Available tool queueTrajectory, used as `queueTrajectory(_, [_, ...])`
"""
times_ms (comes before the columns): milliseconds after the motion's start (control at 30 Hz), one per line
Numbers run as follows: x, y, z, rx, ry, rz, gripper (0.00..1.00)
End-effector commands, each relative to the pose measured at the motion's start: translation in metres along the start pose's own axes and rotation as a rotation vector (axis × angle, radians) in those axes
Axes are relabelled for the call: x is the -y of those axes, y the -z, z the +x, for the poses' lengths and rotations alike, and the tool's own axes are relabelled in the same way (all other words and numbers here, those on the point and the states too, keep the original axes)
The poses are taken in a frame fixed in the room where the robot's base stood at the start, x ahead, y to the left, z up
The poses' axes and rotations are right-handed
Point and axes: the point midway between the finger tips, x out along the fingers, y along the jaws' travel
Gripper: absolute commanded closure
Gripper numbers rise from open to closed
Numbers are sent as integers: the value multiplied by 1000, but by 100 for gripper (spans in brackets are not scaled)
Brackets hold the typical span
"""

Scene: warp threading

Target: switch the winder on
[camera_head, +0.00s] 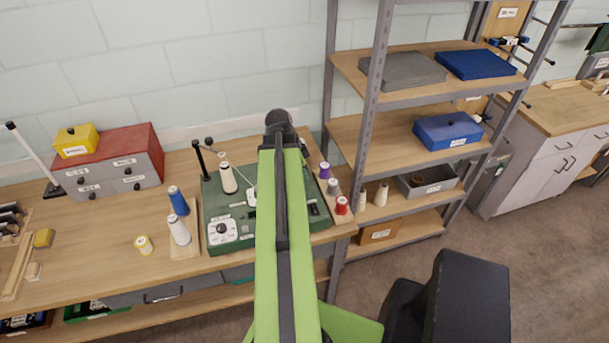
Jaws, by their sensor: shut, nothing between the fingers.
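The winder (240,212) is a green-based machine on the wooden workbench, left of centre in the head view. A white dial with a black knob (222,230) sits at its front left corner. A cream cone of thread (228,178) stands on it. A small dark fitting with light marks (315,208) shows at its right end; I cannot tell whether it is the switch. My green arm crosses in front of the winder and hides its middle. My gripper is not seen; the arm's far end hides what lies beyond it.
Blue and white thread cones (179,231) stand on a small board left of the winder. Purple, grey and red spools (342,206) stand close on its right. A metal shelf post (367,120) rises farther right. A red-topped drawer box (110,160) is at the back left.

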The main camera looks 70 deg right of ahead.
Motion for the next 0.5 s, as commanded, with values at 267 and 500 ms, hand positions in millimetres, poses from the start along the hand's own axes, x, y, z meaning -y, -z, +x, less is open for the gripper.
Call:
queueTrajectory(267, [0,4,-70,0,0,-1,100])
queueTrajectory(500, [0,2,-104,0,0,1,100])
